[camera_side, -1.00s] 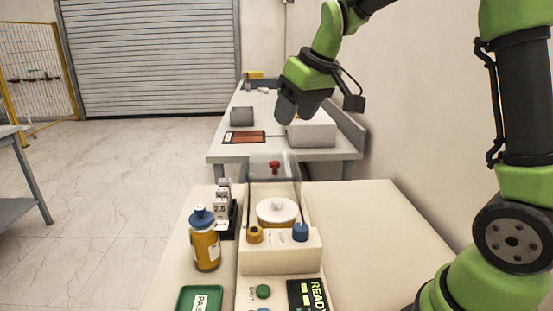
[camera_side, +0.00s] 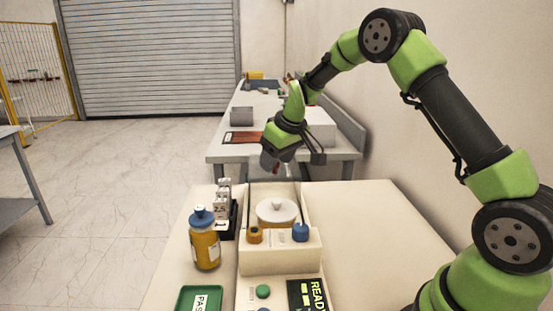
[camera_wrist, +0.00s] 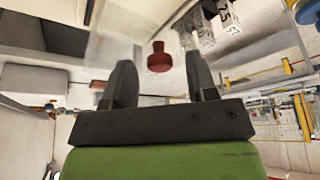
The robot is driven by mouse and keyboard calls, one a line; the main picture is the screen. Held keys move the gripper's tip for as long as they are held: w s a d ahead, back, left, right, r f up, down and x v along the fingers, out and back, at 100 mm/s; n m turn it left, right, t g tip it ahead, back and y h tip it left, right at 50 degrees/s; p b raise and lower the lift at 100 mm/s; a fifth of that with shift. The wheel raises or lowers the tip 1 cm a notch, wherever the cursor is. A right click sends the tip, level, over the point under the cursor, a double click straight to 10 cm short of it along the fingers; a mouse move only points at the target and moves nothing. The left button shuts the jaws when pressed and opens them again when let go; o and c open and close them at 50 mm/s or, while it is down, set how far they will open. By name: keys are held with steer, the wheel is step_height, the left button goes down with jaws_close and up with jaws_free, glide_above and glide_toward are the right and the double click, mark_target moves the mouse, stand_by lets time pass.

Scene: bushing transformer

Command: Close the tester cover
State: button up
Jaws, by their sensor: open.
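The tester (camera_side: 262,256) is a cream box at the front, with its chamber open on top. Its clear cover (camera_side: 288,172) stands raised at the chamber's back edge and carries a red knob. My gripper (camera_side: 273,162) is at the raised cover, its fingers partly overlapping the knob in the side view. In the wrist view my gripper (camera_wrist: 160,62) is open, with the red knob (camera_wrist: 159,58) showing between the two fingers. The fingers do not appear to touch the knob; its depth between them is hard to tell. A white-topped round part (camera_side: 277,210) sits in the chamber.
An amber bottle with a blue cap (camera_side: 205,240) and a black rack of grey blocks (camera_side: 225,208) stand left of the tester. A green PASS tray (camera_side: 199,299) is at front left. The table right of the tester is clear. A grey bench (camera_side: 225,152) stands behind.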

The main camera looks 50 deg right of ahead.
steer(key=shift+f, duration=0.15)
jaws_close()
steer(key=s+a, duration=0.9)
steer(key=shift+s+a, duration=0.15)
steer(key=shift+a, duration=0.1)
jaws_free()
steer(key=v, duration=1)
